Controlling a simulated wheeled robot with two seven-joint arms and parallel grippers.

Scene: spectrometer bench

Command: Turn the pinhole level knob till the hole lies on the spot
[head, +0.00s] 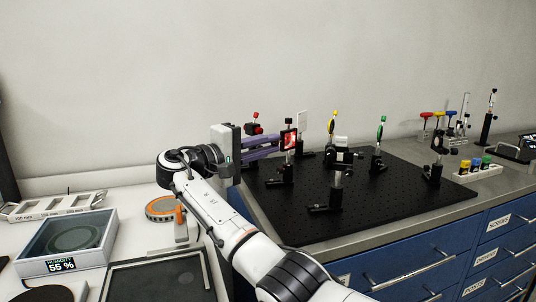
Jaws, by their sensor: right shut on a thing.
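My right gripper (277,143), with purple fingers, reaches in from the left over the black breadboard. Its fingertips are shut at the left side of a small dark square mount (289,140) with a red-lit face, which I take for the pinhole mount. The level knob is hidden between the fingertips or too small to make out. The hole and the spot cannot be told apart inside the red glow. The mount stands upright on a black post. My left gripper is not in view.
The black breadboard (400,208) carries several posts, including a yellow-topped one (332,122), a green-topped one (381,128) and a red-knobbed device (255,118) behind my fingers. A humidity box (65,245) stands on the white bench at left. The breadboard's front right is clear.

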